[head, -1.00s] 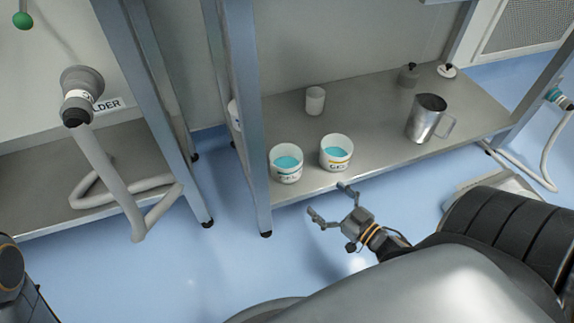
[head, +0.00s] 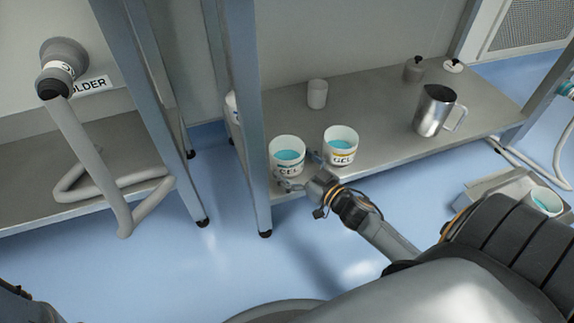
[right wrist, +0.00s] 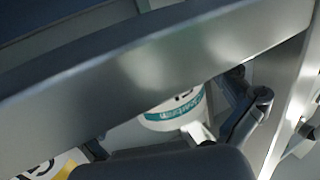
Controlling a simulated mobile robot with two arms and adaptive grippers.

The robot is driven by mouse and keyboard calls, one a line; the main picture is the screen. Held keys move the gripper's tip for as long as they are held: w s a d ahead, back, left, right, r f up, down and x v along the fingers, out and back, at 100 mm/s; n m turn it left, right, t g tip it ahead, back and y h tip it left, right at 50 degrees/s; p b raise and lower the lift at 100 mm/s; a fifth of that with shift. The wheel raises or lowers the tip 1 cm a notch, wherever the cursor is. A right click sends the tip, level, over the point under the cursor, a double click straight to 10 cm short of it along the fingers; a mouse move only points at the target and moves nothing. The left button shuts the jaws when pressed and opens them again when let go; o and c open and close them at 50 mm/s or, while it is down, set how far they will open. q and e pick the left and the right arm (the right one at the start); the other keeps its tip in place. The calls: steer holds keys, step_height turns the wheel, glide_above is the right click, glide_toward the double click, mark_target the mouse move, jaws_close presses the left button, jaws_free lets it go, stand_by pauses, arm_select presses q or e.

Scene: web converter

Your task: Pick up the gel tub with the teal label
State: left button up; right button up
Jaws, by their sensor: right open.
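The gel tub with the teal label (head: 288,145) is white, holds teal gel and stands upright near the shelf's front left corner. Its teal band shows in the right wrist view (right wrist: 172,115), partly hidden by a metal bar and my gripper. A similar tub with a yellow label (head: 340,138) stands just to its right; part of it shows at the lower left of the right wrist view (right wrist: 48,168). My right gripper (head: 300,172) is open and empty at the teal-label tub's front, one finger towards the gap between the tubs. Contact is unclear.
The metal shelf (head: 385,145) also holds a small white cup (head: 317,94), a steel jug (head: 435,110) and small weights (head: 414,70). A metal post (head: 240,120) stands left of the tubs. Another tub (head: 546,200) sits in a tray at far right.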

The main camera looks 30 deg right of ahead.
steer(key=shift+w, duration=0.4)
steer(key=shift+c, duration=0.4)
steer(key=c, duration=1)
steer(key=shift+r, duration=0.2)
